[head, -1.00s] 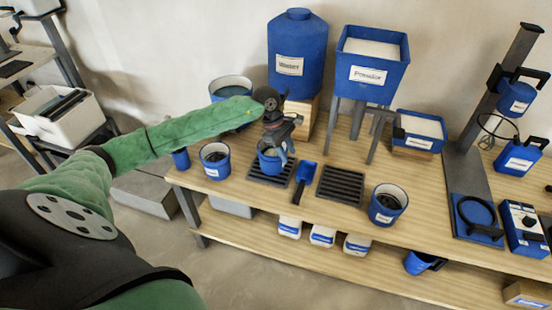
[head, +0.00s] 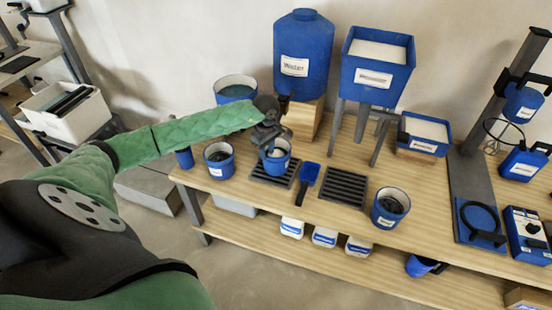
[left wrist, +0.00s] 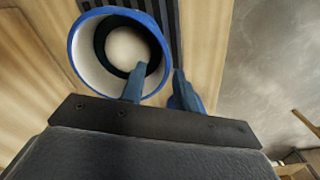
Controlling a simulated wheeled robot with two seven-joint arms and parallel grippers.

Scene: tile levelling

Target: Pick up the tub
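A small blue tub (head: 279,162) with a white inside and a pale label stands on a dark slatted grate (head: 261,173) below the Water tank. My left gripper (head: 268,145) is at the left side of its rim. In the left wrist view, the tub (left wrist: 88,62) shows from above, with a dark ring and a pale round patch at its bottom. The left gripper (left wrist: 160,88) has its fingers apart, one over the tub's opening and one outside its wall. A gap shows between fingers and wall. My right gripper is not in view.
The blue Water tank (head: 303,45) stands behind on a wooden block. Another blue tub (head: 219,160) is to the left and a dark-filled one (head: 390,207) to the right. A blue scoop (head: 308,178) and an empty grate (head: 344,187) lie on the wooden bench (head: 430,225).

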